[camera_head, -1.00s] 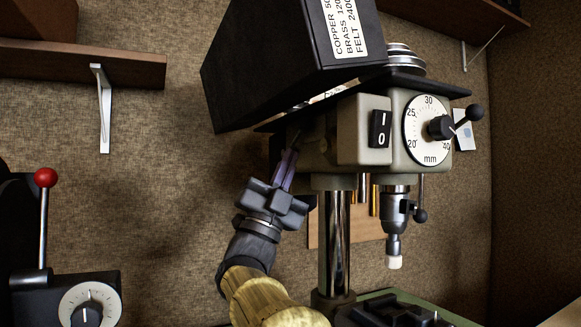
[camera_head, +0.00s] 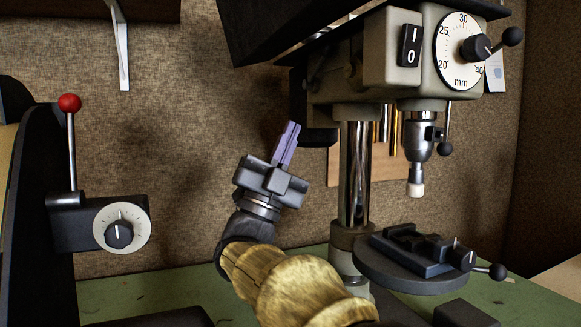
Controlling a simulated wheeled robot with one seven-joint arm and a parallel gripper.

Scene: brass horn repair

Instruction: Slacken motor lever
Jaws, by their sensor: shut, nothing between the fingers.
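The grey drill press head (camera_head: 385,65) stands at the right with a 0/1 switch and a mm dial (camera_head: 461,47). A small brownish knob-like part (camera_head: 355,66) shows on its shaded left side. A dark block, perhaps the motor (camera_head: 315,134), shows behind the head. No part is clearly identifiable as the motor lever. My gripper (camera_head: 293,129) has purple fingers, closed together and pointing up. It is empty, left of the steel column and, in the picture, below and left of the head, seemingly apart from it.
A red-balled lever (camera_head: 69,103) stands upright over a dial on a machine at left. A black box (camera_head: 270,28) overhangs the press. The round table (camera_head: 405,273) holds a small vise (camera_head: 420,248). A black-balled feed handle (camera_head: 445,148) hangs by the chuck. Green bench below.

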